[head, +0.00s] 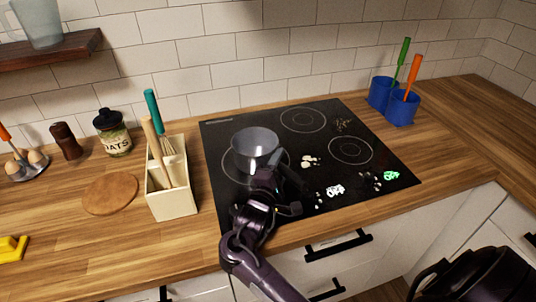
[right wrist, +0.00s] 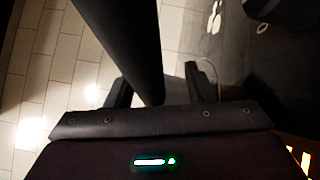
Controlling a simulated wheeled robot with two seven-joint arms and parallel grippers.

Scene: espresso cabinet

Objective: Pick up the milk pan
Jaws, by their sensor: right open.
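The grey metal milk pan (head: 255,142) stands upright on the left rear part of the black cooktop (head: 390,165). Its dark handle points toward the front right and is partly hidden behind my right gripper (head: 277,178). In the right wrist view, a dark bar that looks like the pan handle (right wrist: 137,45) runs between the two fingers of my right gripper (right wrist: 160,88). The fingers stand apart with a gap on the right side of the bar. I cannot tell whether the left finger touches it. My left gripper is out of view.
A cream utensil holder (head: 172,200) with a whisk stands left of the cooktop. A round wooden board (head: 110,194) and an oats jar (head: 112,133) are further left. Blue containers (head: 402,106) stand at the back right.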

